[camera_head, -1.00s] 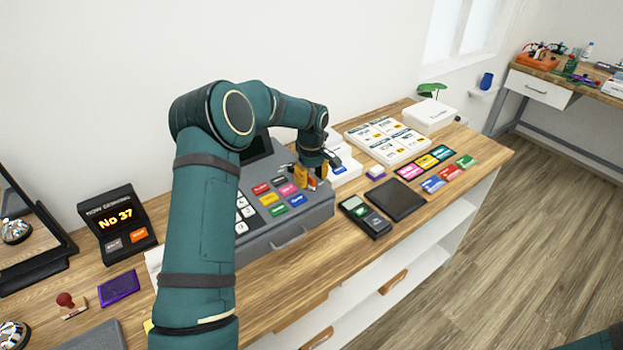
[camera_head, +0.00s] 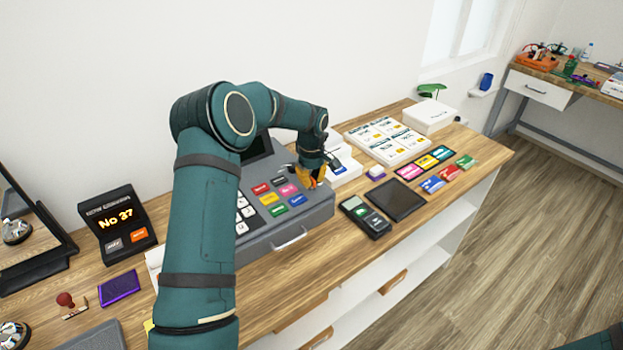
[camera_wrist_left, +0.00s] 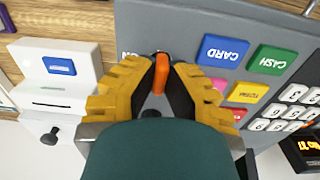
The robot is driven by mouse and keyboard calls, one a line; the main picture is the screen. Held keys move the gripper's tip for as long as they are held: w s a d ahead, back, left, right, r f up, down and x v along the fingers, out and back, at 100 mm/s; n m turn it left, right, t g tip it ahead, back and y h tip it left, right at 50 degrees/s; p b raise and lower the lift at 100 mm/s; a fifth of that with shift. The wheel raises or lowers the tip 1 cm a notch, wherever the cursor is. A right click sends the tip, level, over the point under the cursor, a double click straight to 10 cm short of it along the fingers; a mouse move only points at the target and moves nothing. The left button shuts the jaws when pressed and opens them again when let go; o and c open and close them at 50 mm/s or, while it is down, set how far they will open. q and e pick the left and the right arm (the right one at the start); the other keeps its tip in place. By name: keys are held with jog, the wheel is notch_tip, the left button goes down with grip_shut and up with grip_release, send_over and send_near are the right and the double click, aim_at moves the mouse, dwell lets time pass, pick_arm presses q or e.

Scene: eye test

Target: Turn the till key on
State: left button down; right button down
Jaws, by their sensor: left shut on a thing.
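The till (camera_head: 262,232) is a grey cash register on the wooden counter, with coloured buttons and white number keys. The orange till key (camera_wrist_left: 161,74) sits on its grey top in the left wrist view, beside a partly covered label that seems to read "ON". My left gripper (camera_head: 312,182) reaches down to the till's right end. In the wrist view its yellow-and-black fingers (camera_wrist_left: 161,78) are shut on the key's orange handle, one on each side. The key's lower part is hidden, and in the head view the fingers cover most of it. My right gripper is not in view.
A card terminal (camera_head: 365,216) and a dark tablet (camera_head: 394,199) lie right of the till. A white box with a slot (camera_wrist_left: 55,82) stands close beside the gripper. A number display (camera_head: 117,222) stands left of the till. Bare counter runs along the front.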

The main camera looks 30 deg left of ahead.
pick_arm(q)
jog(key=shift+f, duration=0.1)
jog(key=m, duration=1.7)
jog(key=shift+m, duration=0.3)
dwell(0.4)
jog(key=c, duration=1)
grip_release()
